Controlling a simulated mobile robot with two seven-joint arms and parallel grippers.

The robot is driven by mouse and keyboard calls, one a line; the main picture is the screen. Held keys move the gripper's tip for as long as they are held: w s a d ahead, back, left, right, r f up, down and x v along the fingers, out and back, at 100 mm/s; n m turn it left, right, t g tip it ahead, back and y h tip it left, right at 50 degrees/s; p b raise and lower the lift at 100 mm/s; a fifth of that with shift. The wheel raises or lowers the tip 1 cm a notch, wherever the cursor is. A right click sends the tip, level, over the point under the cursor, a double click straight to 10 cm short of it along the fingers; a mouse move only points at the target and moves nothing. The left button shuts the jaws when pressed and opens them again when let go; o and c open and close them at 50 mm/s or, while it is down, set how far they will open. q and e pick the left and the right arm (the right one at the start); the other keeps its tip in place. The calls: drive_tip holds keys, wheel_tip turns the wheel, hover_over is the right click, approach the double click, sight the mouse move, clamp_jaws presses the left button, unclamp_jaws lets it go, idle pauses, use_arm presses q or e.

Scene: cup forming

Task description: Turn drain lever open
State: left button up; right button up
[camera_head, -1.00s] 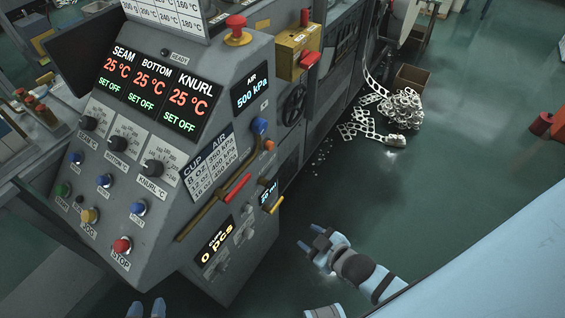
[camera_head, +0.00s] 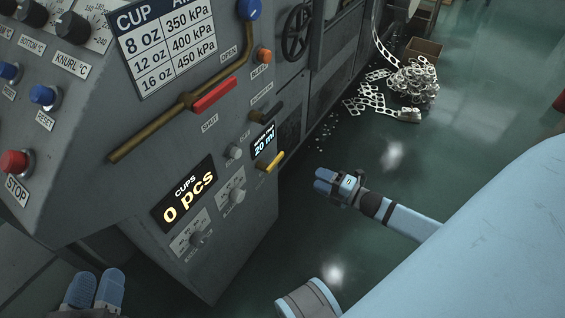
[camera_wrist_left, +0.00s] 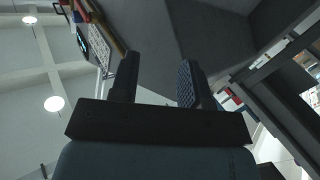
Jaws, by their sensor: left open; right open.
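A small yellow lever (camera_head: 275,161) sticks out at the right edge of the grey machine panel, just below a display reading 20 ml (camera_head: 263,140). Its label is too small to read. Higher up, a red-handled lever (camera_head: 214,95) sits on a brass pipe, with OPEN and SHUT labels near it. My left gripper (camera_head: 95,287) is at the lower left, open and empty, well away from both levers. Its two apart fingers also show in the left wrist view (camera_wrist_left: 158,78). My right gripper (camera_head: 324,183) is open and empty above the floor, to the right of the yellow lever and apart from it.
Knobs (camera_head: 236,197), a cup counter display (camera_head: 184,194) and a red STOP button (camera_head: 13,162) are on the panel. A black handwheel (camera_head: 297,30) is behind. Scrap metal strips (camera_head: 413,82) lie by a cardboard box (camera_head: 422,48).

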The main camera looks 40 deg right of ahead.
drive_tip(key=w, duration=0.1)
drive_tip(key=b, duration=0.2)
approach(279, 160)
drive_tip(key=w, duration=0.1)
drive_tip(key=b+x, duration=0.2)
drive_tip(key=x, duration=0.4)
drive_tip(key=shift+w+a+f, duration=0.1)
drive_tip(key=shift+w+f, duration=0.05)
drive_tip(key=shift+b+x, duration=0.3)
drive_tip(key=shift+x, duration=0.5)
use_arm(q)
drive_tip(key=shift+w+a+f+m, duration=0.2)
drive_tip(key=shift+w+f+m, duration=0.15)
drive_tip(key=shift+f+m, duration=0.25)
drive_tip(key=shift+w+a+f+m, duration=0.15)
drive_tip(key=shift+w+f+m, duration=0.15)
drive_tip(key=shift+f+m, duration=0.25)
use_arm(e)
clamp_jaws()
